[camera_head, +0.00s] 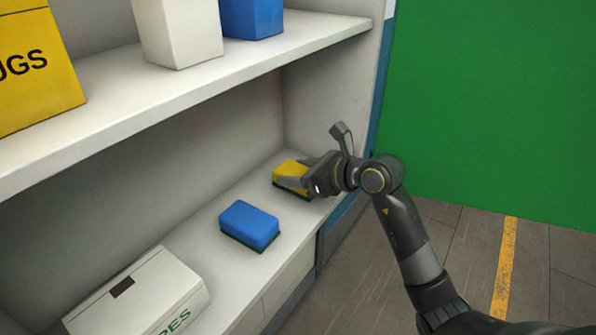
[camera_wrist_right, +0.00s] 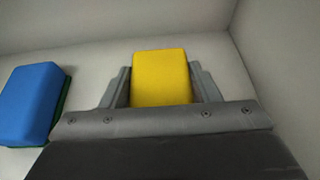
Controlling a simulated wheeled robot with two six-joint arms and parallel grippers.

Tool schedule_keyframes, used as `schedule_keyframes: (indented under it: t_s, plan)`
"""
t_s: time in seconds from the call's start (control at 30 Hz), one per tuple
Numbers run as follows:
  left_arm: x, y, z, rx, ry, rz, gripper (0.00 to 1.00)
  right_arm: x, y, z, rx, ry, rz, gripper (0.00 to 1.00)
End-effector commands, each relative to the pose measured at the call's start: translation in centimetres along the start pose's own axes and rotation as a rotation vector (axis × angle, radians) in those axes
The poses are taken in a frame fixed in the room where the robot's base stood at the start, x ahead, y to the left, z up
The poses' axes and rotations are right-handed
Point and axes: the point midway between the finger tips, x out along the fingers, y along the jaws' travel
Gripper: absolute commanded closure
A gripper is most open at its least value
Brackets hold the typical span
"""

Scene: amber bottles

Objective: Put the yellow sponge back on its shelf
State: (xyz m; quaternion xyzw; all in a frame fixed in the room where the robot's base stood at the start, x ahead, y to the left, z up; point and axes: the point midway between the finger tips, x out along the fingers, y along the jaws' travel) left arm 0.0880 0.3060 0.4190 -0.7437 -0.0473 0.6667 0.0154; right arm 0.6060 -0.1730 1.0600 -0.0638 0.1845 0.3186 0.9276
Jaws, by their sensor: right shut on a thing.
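The yellow sponge (camera_head: 290,171) is at the right end of the lower shelf (camera_head: 213,275), near the side wall. My right gripper (camera_head: 296,185) reaches in from the right and is shut on the sponge. In the right wrist view the sponge (camera_wrist_right: 161,78) sits between the two fingers (camera_wrist_right: 160,90), one on each side. The gripper hides part of it in the head view. I cannot tell whether its underside touches the shelf. My left gripper is not in view.
A blue sponge (camera_head: 249,222) with a green underside lies to the left on the same shelf. A white box (camera_head: 140,297) stands at the near left. The upper shelf (camera_head: 200,85) holds a yellow box (camera_head: 36,62), a white container (camera_head: 178,30) and a blue one (camera_head: 251,17).

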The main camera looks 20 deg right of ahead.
Motion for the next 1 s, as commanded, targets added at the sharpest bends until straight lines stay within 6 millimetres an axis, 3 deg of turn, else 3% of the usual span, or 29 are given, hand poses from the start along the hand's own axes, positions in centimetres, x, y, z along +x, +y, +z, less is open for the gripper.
schedule_keyframes:
  t_s: [0.03,0.17,0.57,1.0]
  plan:
    - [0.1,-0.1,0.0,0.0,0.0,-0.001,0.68,0.0,0.0,-0.1,0.0,0.0,0.0,0.4]
    - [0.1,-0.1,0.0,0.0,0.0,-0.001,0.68,0.0,0.0,-0.1,0.0,0.0,0.0,0.23]
    - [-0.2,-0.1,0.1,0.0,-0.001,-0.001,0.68,-0.3,-0.1,0.2,-0.001,0.001,-0.001,0.23]
    - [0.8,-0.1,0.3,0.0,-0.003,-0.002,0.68,-6.5,-0.1,0.0,-0.005,0.003,-0.003,0.23]
